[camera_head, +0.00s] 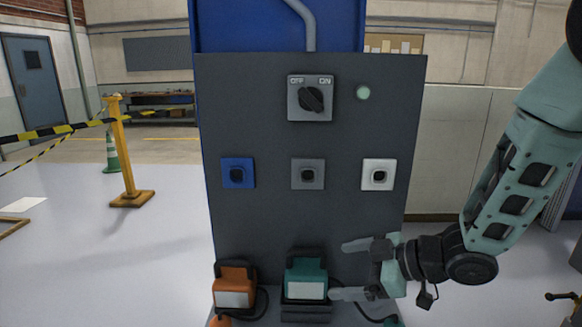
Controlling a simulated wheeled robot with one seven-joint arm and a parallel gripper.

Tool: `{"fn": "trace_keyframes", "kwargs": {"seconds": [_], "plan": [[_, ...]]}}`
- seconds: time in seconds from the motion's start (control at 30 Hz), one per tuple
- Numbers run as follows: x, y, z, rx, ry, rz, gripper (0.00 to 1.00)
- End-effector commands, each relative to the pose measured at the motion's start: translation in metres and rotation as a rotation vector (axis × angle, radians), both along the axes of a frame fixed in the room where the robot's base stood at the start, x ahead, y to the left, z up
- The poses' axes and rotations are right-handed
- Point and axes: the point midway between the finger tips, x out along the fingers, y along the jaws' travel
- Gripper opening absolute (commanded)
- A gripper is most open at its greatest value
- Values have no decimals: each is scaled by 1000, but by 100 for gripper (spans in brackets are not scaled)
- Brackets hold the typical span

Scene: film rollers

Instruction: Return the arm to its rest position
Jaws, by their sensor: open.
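My gripper (345,270) reaches in from the right, low in front of the dark grey panel (270,125). Its two pale green fingers point left and stand apart, with nothing visible between them. The lower finger is close to the right side of a teal box-shaped device (307,276) at the panel's foot; I cannot tell if they touch. My arm rises from the gripper to the upper right. The panel bears an OFF/ON rotary switch (311,98), a pale green lamp (363,93), and blue (238,173), grey (308,174) and white (378,174) sockets.
An orange box-shaped device (234,285) stands left of the teal one, with dark cables beside both. A yellow post (124,155) with striped tape and a green cone (111,153) stand at the left. Open floor (90,250) lies left of the panel.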

Motion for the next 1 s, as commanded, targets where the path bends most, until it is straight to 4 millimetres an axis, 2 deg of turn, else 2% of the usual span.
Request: {"fn": "trace_keyframes", "kwargs": {"seconds": [0.13,0.27,0.37,0.6,0.7,0.83,1.0], "plan": [[-4,2,14,-186,55,-178,94],[-31,-6,22,-337,170,-329,94],[-68,-13,28,-439,290,-424,94],[-183,-25,42,-640,617,-539,94],[-218,-28,47,-691,715,-548,94],[-243,-29,51,-725,781,-547,94],[-247,-30,51,-731,795,-548,94]]}}
